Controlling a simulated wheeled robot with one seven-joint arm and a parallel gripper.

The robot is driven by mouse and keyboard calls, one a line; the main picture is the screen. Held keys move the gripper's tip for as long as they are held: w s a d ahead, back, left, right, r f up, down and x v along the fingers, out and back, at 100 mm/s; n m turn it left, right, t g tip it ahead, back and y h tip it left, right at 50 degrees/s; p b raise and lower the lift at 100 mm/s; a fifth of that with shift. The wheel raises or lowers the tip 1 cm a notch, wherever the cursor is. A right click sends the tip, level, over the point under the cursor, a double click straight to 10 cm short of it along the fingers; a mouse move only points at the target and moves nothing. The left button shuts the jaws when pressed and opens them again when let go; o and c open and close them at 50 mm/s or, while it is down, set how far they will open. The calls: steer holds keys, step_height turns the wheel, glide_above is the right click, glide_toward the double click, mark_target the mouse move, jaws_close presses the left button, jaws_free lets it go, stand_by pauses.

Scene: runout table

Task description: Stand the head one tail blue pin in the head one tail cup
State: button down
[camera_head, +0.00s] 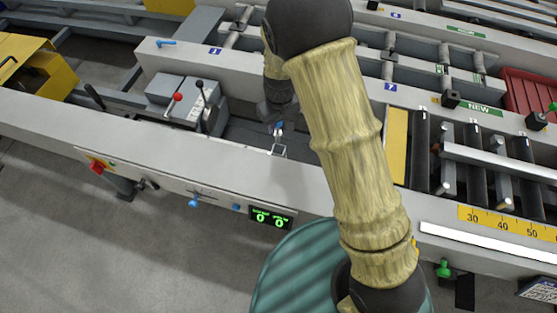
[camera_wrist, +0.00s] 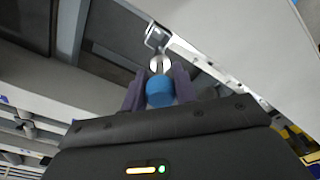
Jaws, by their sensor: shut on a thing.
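My gripper (camera_wrist: 159,88) is shut on a blue pin; its blue end (camera_wrist: 160,92) sits between the two dark fingers in the wrist view. In the head view the blue pin (camera_head: 279,127) shows small below my wrist, over the gap behind the front rail. A small pale metal fitting (camera_head: 278,149) stands just in front of it at the rail's inner edge; it may be the cup. In the wrist view a metal fitting (camera_wrist: 157,38) with a bright round part lies just beyond the pin. I cannot tell whether the pin touches it.
A grey lever box (camera_head: 180,100) with red and black knobs stands left of my gripper. A blue handle (camera_head: 166,43) lies on the rail by label 1. The front rail (camera_head: 180,148) runs alongside; black rollers (camera_head: 420,150) lie to the right.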

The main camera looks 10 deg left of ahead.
mark_target(279, 134)
steer(key=shift+f+p, duration=0.4)
steer(key=shift+f, duration=2.45)
steer(key=shift+f+p, duration=0.3)
steer(key=shift+f, duration=1.8)
steer(key=shift+f, duration=0.15)
steer(key=c, duration=1.1)
jaws_free()
